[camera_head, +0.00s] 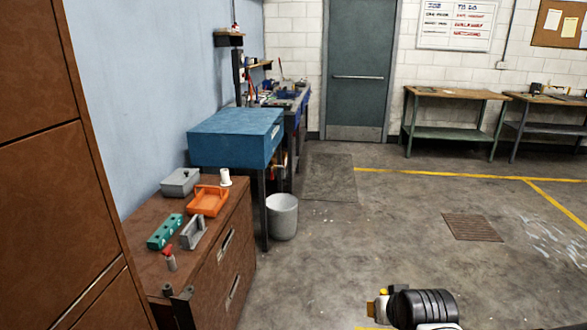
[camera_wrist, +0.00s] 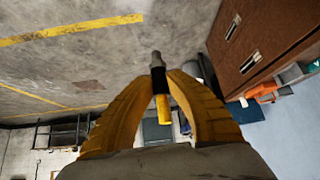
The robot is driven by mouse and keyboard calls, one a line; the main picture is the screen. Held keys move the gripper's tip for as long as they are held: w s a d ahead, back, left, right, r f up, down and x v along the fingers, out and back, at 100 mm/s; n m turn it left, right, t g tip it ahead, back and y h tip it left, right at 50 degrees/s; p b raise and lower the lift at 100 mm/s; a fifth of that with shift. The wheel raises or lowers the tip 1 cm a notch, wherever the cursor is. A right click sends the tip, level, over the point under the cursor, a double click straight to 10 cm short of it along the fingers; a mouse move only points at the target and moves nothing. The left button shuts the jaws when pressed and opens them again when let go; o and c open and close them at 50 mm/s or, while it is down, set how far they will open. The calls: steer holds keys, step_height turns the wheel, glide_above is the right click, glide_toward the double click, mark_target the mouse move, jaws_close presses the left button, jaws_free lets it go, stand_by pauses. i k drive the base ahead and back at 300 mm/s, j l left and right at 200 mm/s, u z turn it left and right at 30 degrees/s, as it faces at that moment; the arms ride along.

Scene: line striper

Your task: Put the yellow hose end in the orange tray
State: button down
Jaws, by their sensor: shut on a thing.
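The yellow hose end (camera_wrist: 163,106) is between the two yellow fingers of my gripper (camera_wrist: 158,78) in the wrist view. It has a yellow body, a black band and a grey metal tip that sticks out past the fingers. My gripper is shut on it, held above the floor. The orange tray (camera_head: 208,202) sits on top of the brown cabinet at the left in the head view, well away from my arm at the bottom right. The tray also shows small at the right of the wrist view (camera_wrist: 263,91). Its inside is hard to make out.
On the brown cabinet (camera_head: 222,240), a grey box (camera_head: 180,182), a white roll (camera_head: 225,177), a teal block (camera_head: 165,231), a grey holder (camera_head: 193,233) and a red-topped spray bottle (camera_head: 169,257) surround the tray. A bin (camera_head: 282,217) stands beyond the cabinet. Open floor lies to the right.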

mark_target(215, 197)
steer(key=i+l, duration=0.2)
steer(key=i, duration=0.25)
steer(key=i+l, duration=0.15)
steer(key=i, duration=0.25)
steer(key=i+l+u, duration=0.1)
steer(key=i, duration=0.35)
steer(key=i+l, duration=0.3)
steer(key=i+j+u, duration=0.15)
steer(key=i+u, duration=1.1)
steer(key=i+l+u, duration=0.25)
steer(key=u, duration=0.2)
steer(key=i+l+u, duration=0.4)
